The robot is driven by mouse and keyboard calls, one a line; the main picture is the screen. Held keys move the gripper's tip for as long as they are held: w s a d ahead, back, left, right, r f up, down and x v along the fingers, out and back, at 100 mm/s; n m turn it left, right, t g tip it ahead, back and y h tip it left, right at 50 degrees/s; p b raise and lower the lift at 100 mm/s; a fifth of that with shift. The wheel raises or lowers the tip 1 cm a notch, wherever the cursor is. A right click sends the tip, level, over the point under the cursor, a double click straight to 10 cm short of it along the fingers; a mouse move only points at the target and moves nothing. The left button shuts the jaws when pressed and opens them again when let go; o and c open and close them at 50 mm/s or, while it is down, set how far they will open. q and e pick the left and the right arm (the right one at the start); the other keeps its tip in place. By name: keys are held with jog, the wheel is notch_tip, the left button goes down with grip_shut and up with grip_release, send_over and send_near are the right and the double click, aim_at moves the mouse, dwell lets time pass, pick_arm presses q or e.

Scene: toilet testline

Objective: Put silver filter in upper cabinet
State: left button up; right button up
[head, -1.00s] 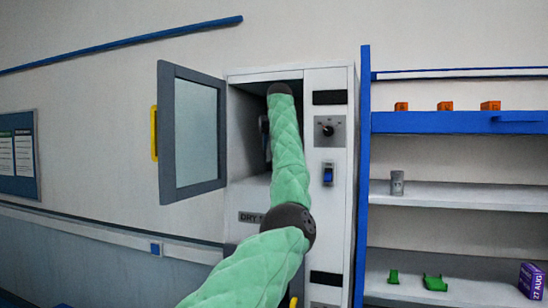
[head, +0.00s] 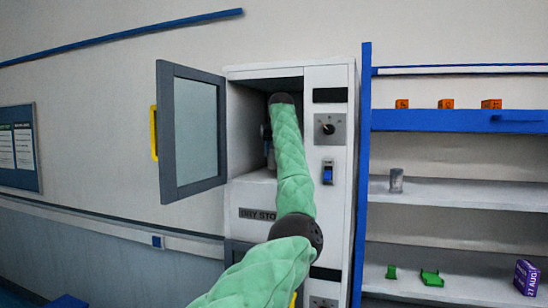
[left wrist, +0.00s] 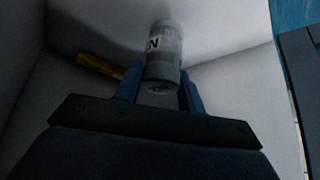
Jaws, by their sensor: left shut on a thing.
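The upper cabinet (head: 250,152) stands open, with its glass-paned door (head: 197,130) swung out to the left. My left arm reaches into its compartment. In the head view my left gripper (head: 266,136) is mostly hidden behind the arm. In the left wrist view the silver filter (left wrist: 163,55), a grey cylinder with dark lettering, is between the blue fingers of my left gripper (left wrist: 160,92), which is shut on it. Pale compartment walls surround it. I cannot tell whether the filter touches a surface. My right gripper is not in view.
A similar grey cylinder (head: 396,180) stands on the middle shelf at right. Orange parts (head: 446,104) sit above it; green parts (head: 431,278) and a purple box (head: 529,278) sit below. An orange-yellow bar (left wrist: 100,64) lies left of the filter. The cabinet frame borders my arm closely.

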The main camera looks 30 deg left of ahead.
pick_arm(q)
notch_tip(320, 180, down, 2)
jog(key=shift+w+f+p, duration=0.1)
jog(key=shift+p, duration=1.1)
jog(key=shift+w+f+p, duration=0.15)
jog(key=shift+f+p, duration=0.15)
jog(key=shift+f, duration=0.1)
jog(key=shift+f, duration=0.15)
jog(key=o, duration=1)
